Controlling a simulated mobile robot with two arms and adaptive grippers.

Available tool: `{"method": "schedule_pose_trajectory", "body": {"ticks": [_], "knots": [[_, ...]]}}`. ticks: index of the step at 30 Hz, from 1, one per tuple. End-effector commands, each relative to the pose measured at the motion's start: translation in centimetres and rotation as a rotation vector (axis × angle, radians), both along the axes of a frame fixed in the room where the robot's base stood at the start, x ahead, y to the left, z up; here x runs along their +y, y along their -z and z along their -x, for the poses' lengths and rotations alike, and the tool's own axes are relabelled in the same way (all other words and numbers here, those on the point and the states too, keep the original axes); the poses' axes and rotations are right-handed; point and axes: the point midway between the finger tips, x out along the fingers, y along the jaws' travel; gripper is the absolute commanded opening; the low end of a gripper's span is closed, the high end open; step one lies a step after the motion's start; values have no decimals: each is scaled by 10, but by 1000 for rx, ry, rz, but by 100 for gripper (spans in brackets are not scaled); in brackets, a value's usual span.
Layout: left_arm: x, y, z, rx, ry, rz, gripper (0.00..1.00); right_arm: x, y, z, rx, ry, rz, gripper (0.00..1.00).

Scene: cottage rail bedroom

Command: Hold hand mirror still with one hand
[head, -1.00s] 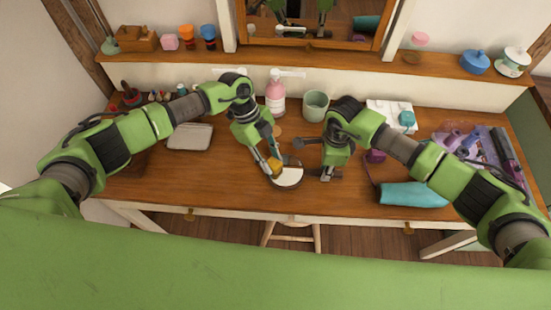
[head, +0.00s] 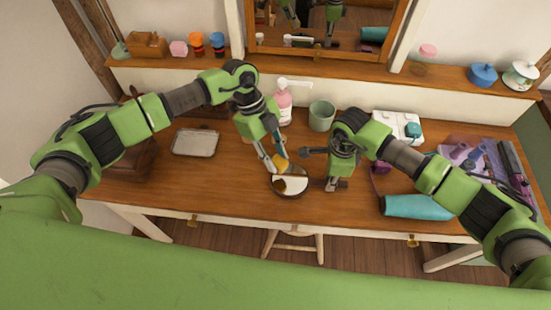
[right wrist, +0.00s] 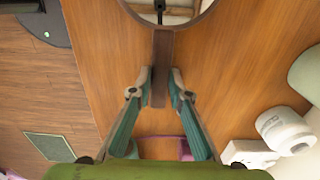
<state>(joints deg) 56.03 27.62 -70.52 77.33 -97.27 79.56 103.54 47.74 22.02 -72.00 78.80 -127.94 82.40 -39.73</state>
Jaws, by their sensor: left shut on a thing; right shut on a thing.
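The hand mirror (head: 295,184) is round with a dark rim and lies low over the front middle of the desk. Its brown handle (right wrist: 163,48) points toward my right gripper (head: 337,184). In the right wrist view, the fingers of that gripper (right wrist: 160,82) are closed on both sides of the handle. My left gripper (head: 275,162) is shut on a small yellow piece (head: 281,164), perhaps a sponge, just above the mirror's far-left edge. A yellow reflection shows in the glass. I cannot tell whether the piece touches it.
A green cup (head: 321,116) and pink bottle (head: 284,108) stand behind. A grey tray (head: 195,142) lies left, a purple tray (head: 470,150) far right. A stool (head: 293,247) stands below the front edge.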

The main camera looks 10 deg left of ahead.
Motion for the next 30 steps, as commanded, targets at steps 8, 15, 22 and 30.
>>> {"method": "schedule_pose_trajectory", "body": {"ticks": [8, 15, 22, 30], "knots": [[0, -2, 0, 0, 0, 0, 10, -1, 1, 1, 2, 0, 2, 0], [0, -21, 0, -1, -1, 2, 10, -1, 1, 1, 2, 0, 2, 0], [0, -30, 0, 0, 0, 0, 10, -1, 1, 0, 1, 0, 2, 0], [0, -30, 0, 0, 0, 0, 10, -1, 0, 0, 1, 0, 2, 0]]}}
